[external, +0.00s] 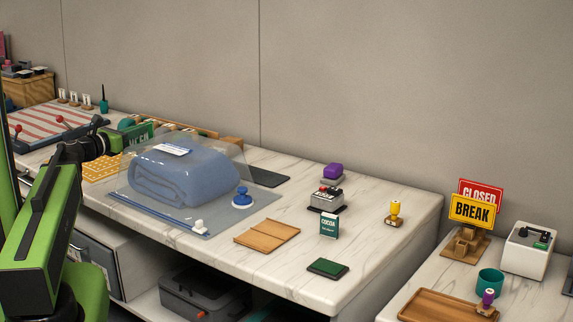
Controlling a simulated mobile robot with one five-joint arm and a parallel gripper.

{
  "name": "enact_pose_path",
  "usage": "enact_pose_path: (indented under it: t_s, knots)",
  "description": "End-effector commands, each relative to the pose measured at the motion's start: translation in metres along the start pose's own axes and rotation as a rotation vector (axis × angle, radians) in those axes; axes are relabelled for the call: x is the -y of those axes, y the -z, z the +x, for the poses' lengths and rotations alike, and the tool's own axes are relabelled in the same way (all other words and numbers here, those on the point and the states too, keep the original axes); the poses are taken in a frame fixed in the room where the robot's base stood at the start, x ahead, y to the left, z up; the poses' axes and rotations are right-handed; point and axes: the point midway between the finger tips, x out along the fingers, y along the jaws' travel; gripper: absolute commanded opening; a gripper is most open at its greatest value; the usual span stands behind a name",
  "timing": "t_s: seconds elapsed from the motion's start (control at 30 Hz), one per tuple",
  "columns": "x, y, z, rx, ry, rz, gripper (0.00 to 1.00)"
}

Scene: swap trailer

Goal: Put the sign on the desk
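A green sign (139,132) with partly hidden white lettering is at the end of my gripper (126,136). My gripper appears shut on its left part and holds it upright over the left part of the white marble desk (290,265). The gap between the sign and the desk is hard to judge. A red CLOSED sign (482,189) and a yellow BREAK sign (471,208) stand on a wooden stand (464,246) on the right-hand counter.
A folded blue blanket (185,178) in a clear bag lies close to my gripper. A wooden board (267,234), a cocoa packet (329,226), a green pad (327,268) and a yellow stamp (395,213) stand farther right.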

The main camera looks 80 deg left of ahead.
Motion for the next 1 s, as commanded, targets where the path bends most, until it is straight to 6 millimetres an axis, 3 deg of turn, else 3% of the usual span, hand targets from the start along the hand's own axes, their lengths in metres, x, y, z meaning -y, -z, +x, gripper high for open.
enact_pose_path:
  t_s: [0.1, 0.33, 0.7, 0.87, 1.0]
  knots:
    - [0.0, 0.004, 0.0, 0.0, 0.0, 0.0, 0.0]
    - [0.0, 0.04, 0.0, 0.0, 0.0, 0.0, 0.0]
    - [0.0, 0.04, 0.0, 0.0, 0.0, 0.0, 0.0]
    - [0.0, 0.038, 0.0, 0.0, 0.0, 0.0, 0.25]
    - [0.0, 0.038, 0.0, 0.0, 0.0, 0.0, 0.27]
